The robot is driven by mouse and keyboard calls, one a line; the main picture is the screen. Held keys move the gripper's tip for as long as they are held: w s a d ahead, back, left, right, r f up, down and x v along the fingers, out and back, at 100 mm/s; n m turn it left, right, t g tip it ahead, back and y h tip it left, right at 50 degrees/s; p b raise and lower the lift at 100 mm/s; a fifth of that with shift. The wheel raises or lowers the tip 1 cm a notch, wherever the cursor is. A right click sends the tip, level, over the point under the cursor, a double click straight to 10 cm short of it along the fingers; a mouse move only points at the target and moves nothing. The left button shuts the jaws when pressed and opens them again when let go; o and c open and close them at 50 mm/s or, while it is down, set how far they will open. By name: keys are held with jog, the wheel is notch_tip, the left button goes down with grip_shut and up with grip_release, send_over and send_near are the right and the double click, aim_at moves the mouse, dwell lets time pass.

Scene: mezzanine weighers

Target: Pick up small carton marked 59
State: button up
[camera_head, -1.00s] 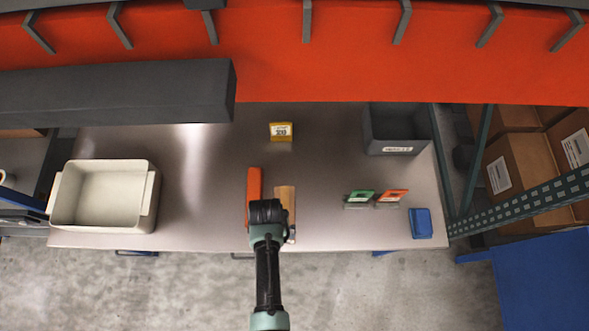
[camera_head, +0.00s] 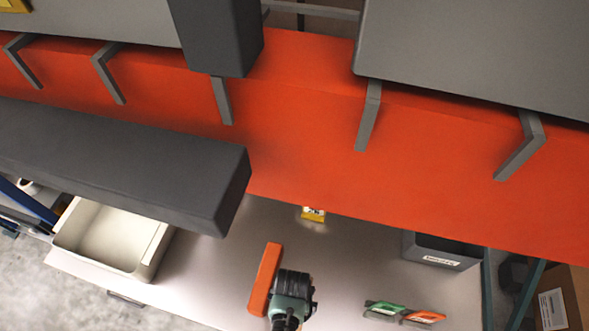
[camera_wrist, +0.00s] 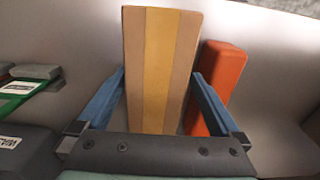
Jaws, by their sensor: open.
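A brown carton (camera_wrist: 148,60) with a yellow stripe down its middle lies on the bench between my gripper's fingers in the wrist view. No number can be seen on its visible face. My gripper (camera_wrist: 158,75) is open, with one blue finger on each side of the carton; contact cannot be made out. In the head view, my gripper's wrist end (camera_head: 291,288) hides the carton. A small yellow item (camera_head: 313,215) with a marked label stands farther back on the bench; its marking is too small to read surely.
An orange block (camera_head: 265,279) lies just beside my gripper, also in the wrist view (camera_wrist: 221,80). A cream tub (camera_head: 152,250) stands left, a grey bin (camera_head: 441,261) right. Green (camera_head: 384,309) and orange (camera_head: 423,317) cards stand front right. An orange beam (camera_head: 300,120) and dark grey bar (camera_head: 120,160) overhang.

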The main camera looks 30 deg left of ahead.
jog(key=shift+w+d+f+b, duration=0.1)
jog(key=shift+f+b, duration=1.35)
jog(key=shift+f, duration=0.05)
jog(key=shift+d+f+b, duration=0.1)
jog(key=shift+f+b, duration=1.35)
jog(key=shift+f, duration=0.05)
jog(key=shift+r, duration=0.1)
jog(key=shift+c, duration=0.2)
grip_shut()
